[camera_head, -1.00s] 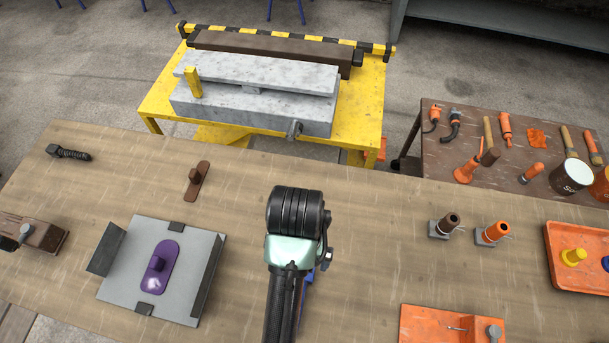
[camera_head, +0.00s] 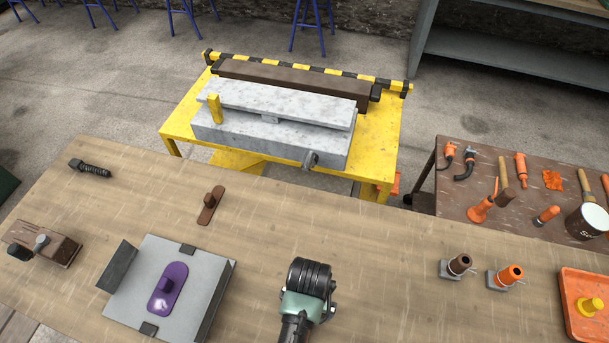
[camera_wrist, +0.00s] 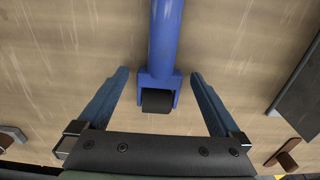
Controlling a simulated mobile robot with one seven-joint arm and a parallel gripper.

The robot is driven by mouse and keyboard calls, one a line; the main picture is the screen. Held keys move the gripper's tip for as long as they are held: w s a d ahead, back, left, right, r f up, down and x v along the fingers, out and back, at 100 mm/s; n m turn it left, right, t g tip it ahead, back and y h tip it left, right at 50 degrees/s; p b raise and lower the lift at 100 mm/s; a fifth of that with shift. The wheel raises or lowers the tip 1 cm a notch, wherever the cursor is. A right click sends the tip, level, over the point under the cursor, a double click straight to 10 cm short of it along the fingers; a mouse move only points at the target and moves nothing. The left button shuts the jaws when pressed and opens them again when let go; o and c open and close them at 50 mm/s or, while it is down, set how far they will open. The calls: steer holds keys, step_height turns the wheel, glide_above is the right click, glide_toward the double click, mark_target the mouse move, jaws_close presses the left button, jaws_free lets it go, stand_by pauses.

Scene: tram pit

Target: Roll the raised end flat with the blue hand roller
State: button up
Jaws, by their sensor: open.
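The blue hand roller (camera_wrist: 164,45) lies on the wooden bench in the wrist view, its handle running up the picture and its black wheel in a blue fork. My gripper (camera_wrist: 158,74) is open, with one finger on each side of the roller and a gap to both. In the head view my wrist hides the roller. A grey plate (camera_head: 205,290) lies on the bench to the left of my wrist. A dark grey flap (camera_head: 119,268) is tilted up at its left end. A purple handled pad (camera_head: 165,290) sits on the plate.
A brown handled block (camera_head: 211,204), a black bolt (camera_head: 90,168) and a brown clamp block (camera_head: 42,243) lie on the bench (camera_head: 380,260). Two small holders with dark (camera_head: 458,266) and orange (camera_head: 510,277) plugs stand right. A yellow table (camera_head: 375,150) stands behind.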

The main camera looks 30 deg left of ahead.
steer(key=shift+f, duration=0.35)
steer(key=c, duration=1.5)
step_height(320, 180, up, 10)
steer(key=shift+r+b, duration=0.1)
steer(key=shift+b, duration=0.4)
